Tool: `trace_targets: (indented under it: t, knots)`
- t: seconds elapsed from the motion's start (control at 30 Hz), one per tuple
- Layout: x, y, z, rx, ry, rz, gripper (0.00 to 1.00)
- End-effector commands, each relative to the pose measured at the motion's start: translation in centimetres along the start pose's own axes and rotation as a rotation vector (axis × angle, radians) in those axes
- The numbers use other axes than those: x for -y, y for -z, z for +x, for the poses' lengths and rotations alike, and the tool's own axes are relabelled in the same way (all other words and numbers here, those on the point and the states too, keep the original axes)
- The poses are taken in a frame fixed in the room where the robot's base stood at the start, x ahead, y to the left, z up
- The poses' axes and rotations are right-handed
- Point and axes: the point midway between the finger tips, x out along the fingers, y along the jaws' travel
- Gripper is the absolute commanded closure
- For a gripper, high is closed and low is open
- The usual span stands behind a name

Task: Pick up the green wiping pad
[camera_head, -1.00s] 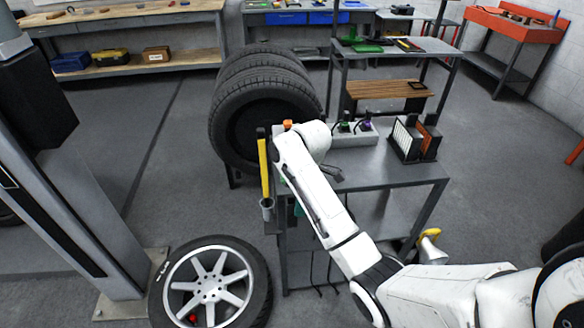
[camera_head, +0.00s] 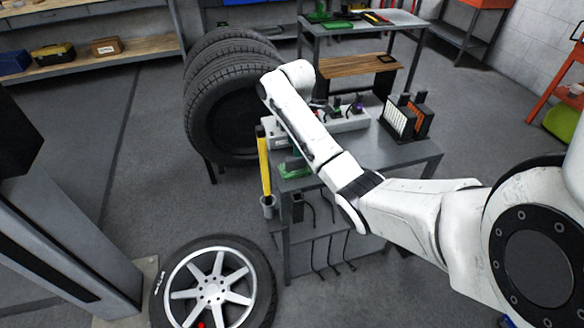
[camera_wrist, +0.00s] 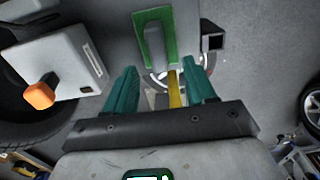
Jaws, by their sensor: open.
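The green wiping pad (camera_wrist: 169,20) has a grey block-like handle (camera_wrist: 155,45) on top and lies flat on the grey table in the wrist view. In the head view a strip of the pad (camera_head: 294,173) shows at the table's front left corner, partly hidden by my arm. My gripper (camera_wrist: 163,66) has its two teal fingers spread, one to each side below the pad's near end in the wrist view. Nothing is between the fingers at grip height; the handle lies ahead of them. In the head view my gripper is mostly hidden behind my arm.
A yellow-handled tool (camera_head: 264,165) stands in a cup at the table's left edge. A white box with an orange knob (camera_wrist: 40,94) is beside the pad. Stacked tyres (camera_head: 225,115) stand behind left; a wheel (camera_head: 212,288) lies on the floor. The table's right front (camera_head: 400,155) is clear.

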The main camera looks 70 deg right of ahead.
Motion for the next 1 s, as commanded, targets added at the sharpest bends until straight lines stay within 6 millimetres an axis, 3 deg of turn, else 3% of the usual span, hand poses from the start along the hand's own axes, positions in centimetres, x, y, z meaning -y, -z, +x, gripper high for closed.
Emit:
trace_targets:
  t: [0.37, 0.6, 0.93, 1.0]
  knots:
    - [-0.1, -0.2, 3.4, 0.001, 0.004, 0.000, 0.45]
    - [-0.3, -0.3, 6.8, 0.000, 0.003, 0.000, 0.45]
    - [-0.3, -0.3, 7.5, 0.000, 0.000, -0.001, 0.45]
    - [-0.3, -0.3, 7.5, 0.000, 0.000, -0.001, 0.51]
